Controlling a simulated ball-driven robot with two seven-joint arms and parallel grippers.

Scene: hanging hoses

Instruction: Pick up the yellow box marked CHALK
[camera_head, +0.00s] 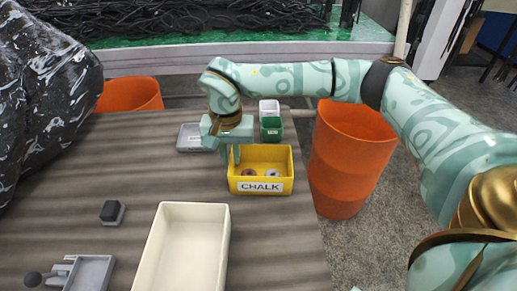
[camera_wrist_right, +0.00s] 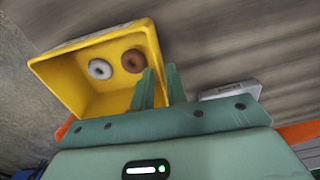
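The yellow box marked CHALK (camera_head: 284,186) stands upright on the striped table near its right edge, open at the top. Two small rings, one brown and one white, lie inside. My right gripper (camera_head: 232,156) is at the box's left wall, pointing down. In the right wrist view the yellow box (camera_wrist_right: 72,72) is at upper left. There the two fingers of the right gripper (camera_wrist_right: 161,84) stand slightly apart, one over the inside of the box and one outside, with the wall's edge between them. Contact with the wall is not clear. My left gripper is not in view.
A green box (camera_head: 271,132), a white box (camera_head: 269,106) and a grey tray (camera_head: 190,138) are behind the yellow box. A cream bin (camera_head: 166,209) stands in front left. An orange barrel (camera_head: 342,165) is beyond the table's right edge.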

